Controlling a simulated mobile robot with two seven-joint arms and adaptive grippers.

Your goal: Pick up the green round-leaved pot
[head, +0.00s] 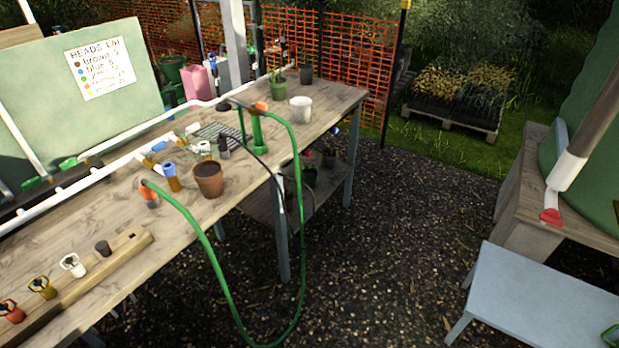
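A small green pot (278,89) with a green plant stands upright near the far end of the wooden bench. Its leaves are too small to tell whether they are round. More potted plants (308,172) stand on the shelf under the bench, partly hidden by the bench top and in shade, so their pot colours and leaf shapes are unclear. Neither of my grippers is in view.
The wooden bench (335,107) also bears a terracotta pot (208,181), a white pot (301,109) and a dark pot (306,74). A green hose (217,268) loops off its front edge. A grey low table (545,300) stands right; gravel between is clear.

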